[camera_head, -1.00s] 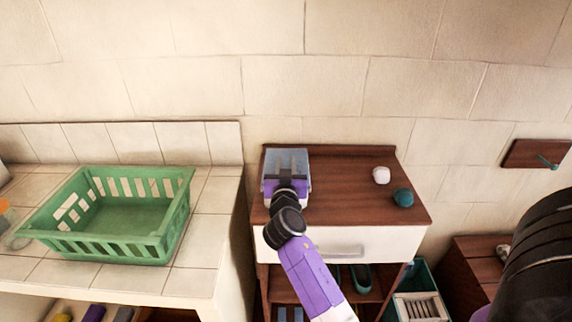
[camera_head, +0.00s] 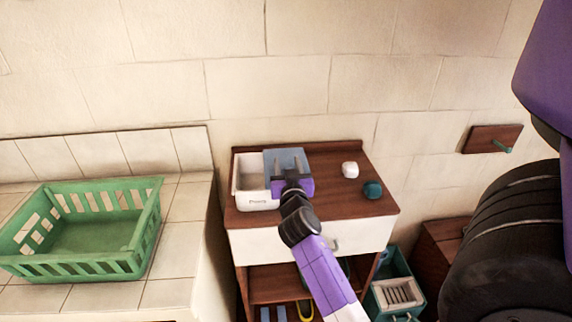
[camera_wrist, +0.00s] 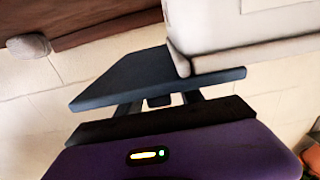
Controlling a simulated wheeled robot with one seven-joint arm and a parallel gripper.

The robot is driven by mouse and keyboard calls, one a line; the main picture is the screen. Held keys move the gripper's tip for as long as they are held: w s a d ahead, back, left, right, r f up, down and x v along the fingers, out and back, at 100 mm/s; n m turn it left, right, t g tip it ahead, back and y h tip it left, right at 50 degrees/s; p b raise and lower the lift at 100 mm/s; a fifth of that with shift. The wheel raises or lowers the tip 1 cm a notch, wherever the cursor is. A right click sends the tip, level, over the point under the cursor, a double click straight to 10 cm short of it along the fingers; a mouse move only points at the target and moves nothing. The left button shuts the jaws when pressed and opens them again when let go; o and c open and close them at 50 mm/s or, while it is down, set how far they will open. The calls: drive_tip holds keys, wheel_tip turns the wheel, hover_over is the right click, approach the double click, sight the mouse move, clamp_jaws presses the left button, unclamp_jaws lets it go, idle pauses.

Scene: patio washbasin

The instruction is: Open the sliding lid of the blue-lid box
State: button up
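The white box (camera_head: 250,199) stands at the left of the brown cabinet top, upright, and its open inside shows. Its blue lid (camera_head: 285,160) is slid to the right, largely off the opening. In the wrist view the flat blue lid (camera_wrist: 150,75) overlaps the white box (camera_wrist: 245,40) only along one edge. My gripper (camera_head: 290,176) is at the lid's near side. In the wrist view my gripper (camera_wrist: 163,102) has its two fingers apart at the lid, with a small dark tab between them and gaps on both sides. Whether the fingertips touch the lid is hidden.
A white object (camera_head: 350,170) and a teal object (camera_head: 372,190) stand right of the lid on the cabinet top (camera_head: 330,204). A green basket (camera_head: 105,265) sits on the tiled counter at left. The wall is close behind.

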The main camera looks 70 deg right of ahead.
drive_tip(key=shift+a, duration=0.15)
drive_tip(key=b+v, duration=0.3)
drive_tip(key=v, duration=0.4)
drive_tip(key=shift+s+a, duration=0.15)
drive_tip(key=shift+a, duration=0.1)
idle(0.6)
